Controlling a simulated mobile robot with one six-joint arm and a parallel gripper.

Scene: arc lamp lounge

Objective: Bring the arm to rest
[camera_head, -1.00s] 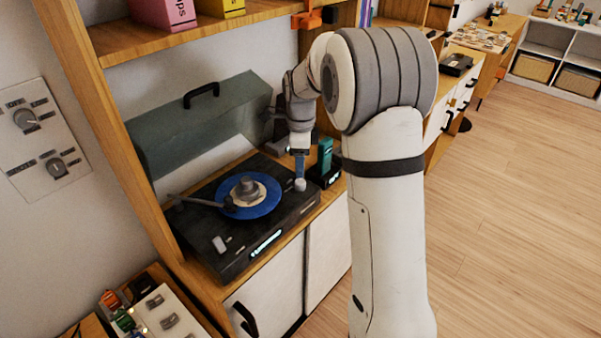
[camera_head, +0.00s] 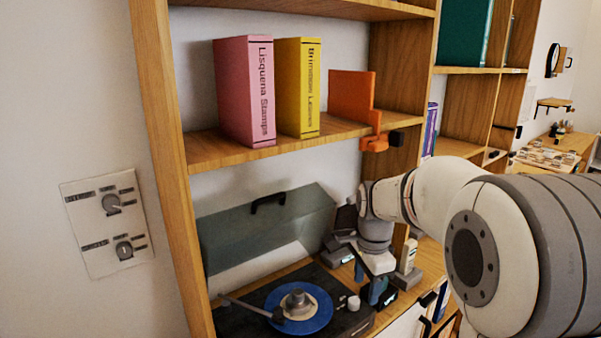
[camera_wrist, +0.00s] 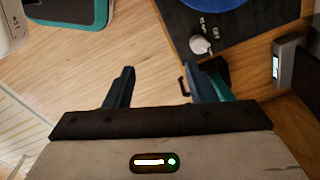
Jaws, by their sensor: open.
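My gripper (camera_wrist: 160,85) is open and empty in the wrist view, its two dark blue fingers apart with wooden floor showing between them. In the head view my gripper (camera_head: 378,290) is small and partly hidden at the end of my arm, just right of the record player (camera_head: 345,322). The record player is black with a blue record (camera_head: 318,318) on it, and its corner also shows in the wrist view (camera_wrist: 255,35).
A greenish lid (camera_head: 265,235) stands open behind the record player. A pink box file (camera_head: 247,95), a yellow one (camera_head: 298,90) and an orange bookend (camera_head: 352,95) stand on the shelf above. A knob panel (camera_head: 105,220) is on the left wall.

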